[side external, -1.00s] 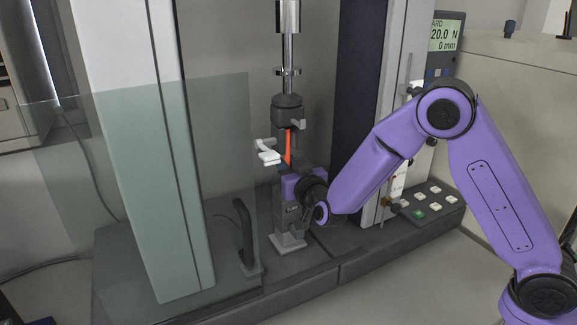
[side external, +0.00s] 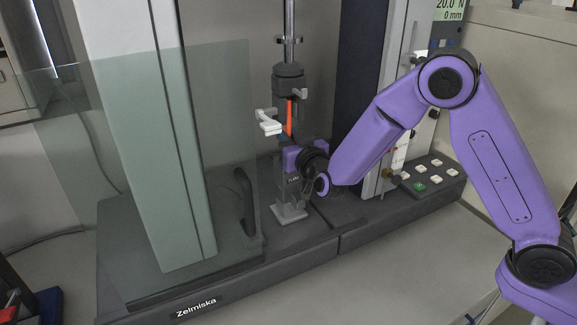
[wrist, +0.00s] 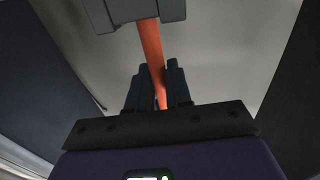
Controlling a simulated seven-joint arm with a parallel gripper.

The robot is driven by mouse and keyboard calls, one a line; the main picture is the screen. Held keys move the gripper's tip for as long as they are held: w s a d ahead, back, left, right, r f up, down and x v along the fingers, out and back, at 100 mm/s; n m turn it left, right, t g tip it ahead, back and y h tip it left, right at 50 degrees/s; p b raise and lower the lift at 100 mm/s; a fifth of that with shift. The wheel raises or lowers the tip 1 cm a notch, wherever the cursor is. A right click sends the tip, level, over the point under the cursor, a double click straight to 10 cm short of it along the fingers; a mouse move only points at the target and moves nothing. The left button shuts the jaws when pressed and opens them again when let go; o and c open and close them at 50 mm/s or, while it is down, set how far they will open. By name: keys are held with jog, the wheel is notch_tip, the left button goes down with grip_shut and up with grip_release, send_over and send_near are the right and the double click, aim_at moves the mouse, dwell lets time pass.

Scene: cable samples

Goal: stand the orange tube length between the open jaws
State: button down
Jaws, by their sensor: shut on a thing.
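The orange tube length (side external: 289,118) stands close to upright, its top at the underside of the grey upper jaw block (side external: 288,82). In the wrist view the tube (wrist: 152,55) runs up to that block (wrist: 125,10), whose edge hides its top; I cannot tell whether it is between the jaws. My gripper (wrist: 158,75) is shut on the tube's lower part, with dark fingers on both sides. In the side view my purple gripper (side external: 291,157) is in front of the lower fixture (side external: 289,190), partly hiding it. The tube's bottom end is hidden.
A white lever-like part (side external: 268,123) sticks out left of the tube. A clear greenish shield (side external: 225,120) stands to the left, with a black handle (side external: 245,205). A column and button panel (side external: 425,178) are at the right. The machine base (side external: 225,265) is clear in front.

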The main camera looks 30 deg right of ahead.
jog(key=shift+f, duration=1.15)
jog(key=c, duration=1.3)
grip_release()
jog(key=o, duration=0.5)
jog(key=shift+s+a, duration=0.2)
jog(key=shift+s, duration=2.05)
jog(key=shift+s+a, duration=0.15)
jog(key=shift+s, duration=2.1)
